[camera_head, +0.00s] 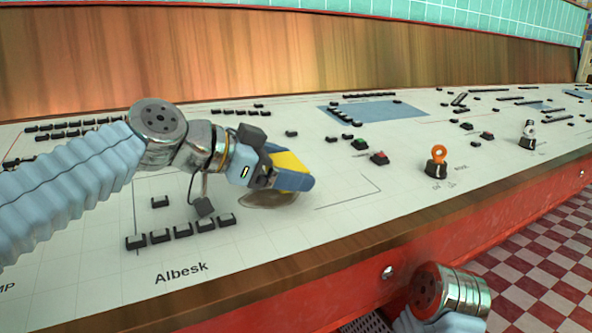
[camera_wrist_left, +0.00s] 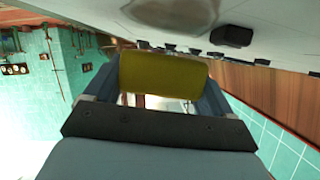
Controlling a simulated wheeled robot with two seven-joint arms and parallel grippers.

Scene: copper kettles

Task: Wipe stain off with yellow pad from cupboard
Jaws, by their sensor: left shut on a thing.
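My left gripper (camera_head: 297,178) is shut on the yellow pad (camera_head: 287,161), low over the sloping white panel. The pad also fills the space between the fingers in the left wrist view (camera_wrist_left: 163,83). A brownish stain (camera_head: 268,200) lies on the panel right under and beside the gripper, partly hidden by it. I cannot tell whether the pad touches the panel. In the wrist view the stain (camera_wrist_left: 170,12) shows at the top edge beyond the pad. Only part of my right arm shows at the bottom right, and its gripper is out of view. No cupboard can be made out.
The white panel (camera_head: 330,245) carries many black switches, with a row of them (camera_head: 181,231) near my left forearm. An orange-topped knob (camera_head: 438,161) and a red button (camera_head: 379,158) stand to the right. A wooden edge (camera_head: 290,270) runs along the front.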

